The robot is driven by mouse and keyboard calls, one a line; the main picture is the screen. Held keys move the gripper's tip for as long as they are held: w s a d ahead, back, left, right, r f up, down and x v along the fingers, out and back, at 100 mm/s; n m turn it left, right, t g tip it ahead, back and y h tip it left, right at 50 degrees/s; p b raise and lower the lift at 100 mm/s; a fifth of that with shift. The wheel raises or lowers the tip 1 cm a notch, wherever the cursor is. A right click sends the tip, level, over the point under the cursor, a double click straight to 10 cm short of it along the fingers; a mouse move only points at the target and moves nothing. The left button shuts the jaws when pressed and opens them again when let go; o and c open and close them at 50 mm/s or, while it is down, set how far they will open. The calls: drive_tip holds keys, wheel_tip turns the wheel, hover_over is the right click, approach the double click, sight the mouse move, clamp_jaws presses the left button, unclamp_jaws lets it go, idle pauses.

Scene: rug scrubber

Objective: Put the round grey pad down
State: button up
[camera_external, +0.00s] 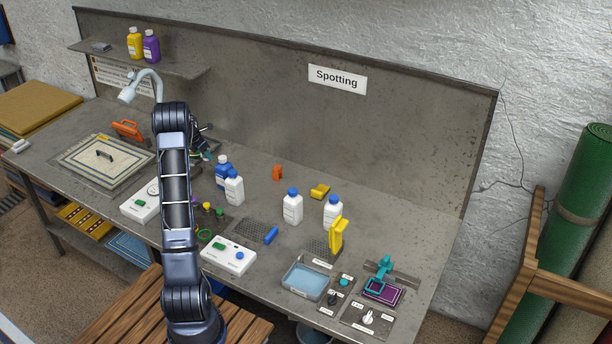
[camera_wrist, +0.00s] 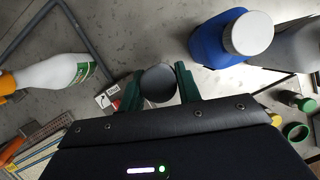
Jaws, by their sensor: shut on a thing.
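The round grey pad (camera_wrist: 158,83) shows in the wrist view as a dark grey disc. My gripper (camera_wrist: 158,90) has its green fingers on either side of it and is shut on it. The bench top is visible beyond the pad; how far the pad is above it I cannot tell. In the external view my arm hides most of the gripper and the pad, near the middle of the bench.
A blue bottle (camera_wrist: 222,40) with a grey-white cap stands close to the right of my gripper in the wrist view. White bottles (camera_external: 292,206) and a small rug (camera_external: 78,153) are on the bench (camera_external: 265,190).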

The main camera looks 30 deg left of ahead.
sight(213, 179)
wheel_tip(213, 179, down, 12)
drive_tip(key=shift+r, duration=0.1)
idle(0.5)
drive_tip(key=o, duration=1)
drive_tip(key=shift+f, duration=0.2)
drive_tip(key=shift+r, duration=0.15)
drive_tip(key=v, duration=1.2)
drive_tip(key=shift+d+r, duration=0.1)
